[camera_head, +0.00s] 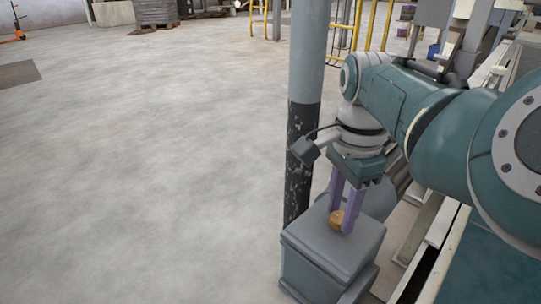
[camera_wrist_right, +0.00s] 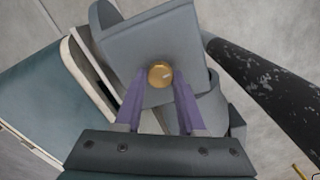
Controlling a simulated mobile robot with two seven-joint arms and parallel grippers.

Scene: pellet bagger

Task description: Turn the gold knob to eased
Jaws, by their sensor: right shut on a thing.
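The gold knob (camera_head: 336,219) stands on the top face of a grey box (camera_head: 312,250) in the head view. In the right wrist view the round gold knob (camera_wrist_right: 160,74) shows near the middle, on the grey box face (camera_wrist_right: 178,45). My right gripper (camera_head: 342,222) reaches down from above with its purple fingers on either side of the knob; it is shut on it. The fingers also show in the right wrist view (camera_wrist_right: 159,90). No marking for the knob's setting can be made out. My left gripper is not in view.
A grey and black pole (camera_head: 303,120) stands right behind the box, close to my right wrist. A machine frame with pale rails (camera_head: 437,222) runs along the right. The floor (camera_head: 140,180) on the left is clear. Yellow railings (camera_head: 372,25) stand farther back.

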